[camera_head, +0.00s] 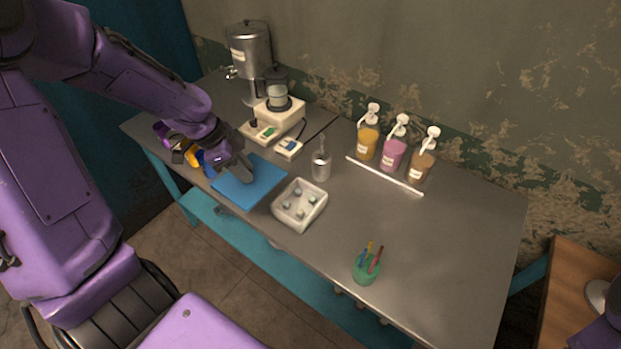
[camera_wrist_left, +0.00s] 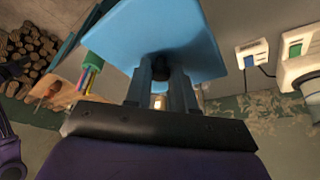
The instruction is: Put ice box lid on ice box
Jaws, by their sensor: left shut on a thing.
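The ice box lid is a flat blue square (camera_head: 262,188) to the left of the ice box in the head view. My left gripper (camera_head: 246,177) is shut on the lid near its middle, from above. The lid (camera_wrist_left: 150,30) also shows in the left wrist view, with both fingers (camera_wrist_left: 162,85) against it. The grip point itself is partly hidden. The ice box (camera_head: 321,204) is a white open box with several small round items in it. It stands on the metal table, and its top is uncovered. My right gripper is not in view.
A clear bottle (camera_head: 321,165) stands just behind the ice box. A green cup of pens (camera_head: 366,270) is nearer the front edge. A white scale-like appliance (camera_head: 278,118) and a metal dispenser (camera_head: 250,50) stand behind the lid. Three pump bottles (camera_head: 393,152) line the back. The table's right part is clear.

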